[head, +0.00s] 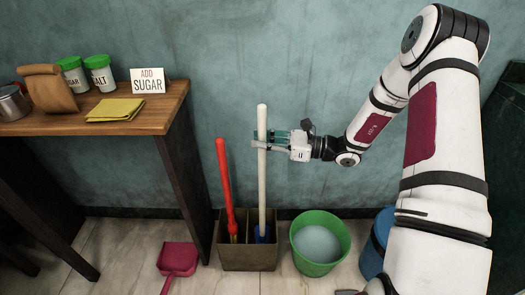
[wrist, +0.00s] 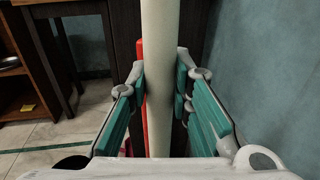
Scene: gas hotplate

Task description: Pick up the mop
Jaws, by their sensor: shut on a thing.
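A long pale handle, which I take to be the mop's (head: 262,187), stands upright in the right compartment of a brown divided bin (head: 248,262). Something blue shows at its lower end; the rest of its head is hidden in the bin. My gripper (head: 264,138) is shut on the upper part of this handle, below its top end. In the wrist view the pale handle (wrist: 158,60) runs between the teal finger pads. A red-handled tool (head: 224,180) leans in the left compartment; its red handle also shows behind the pale one in the wrist view (wrist: 140,55).
A green bucket (head: 298,262) stands right of the bin, with a blue container (head: 372,262) beyond it. A wooden table (head: 150,122) with jars and a sign stands left. A red dustpan (head: 177,260) lies on the floor. The wall is close behind.

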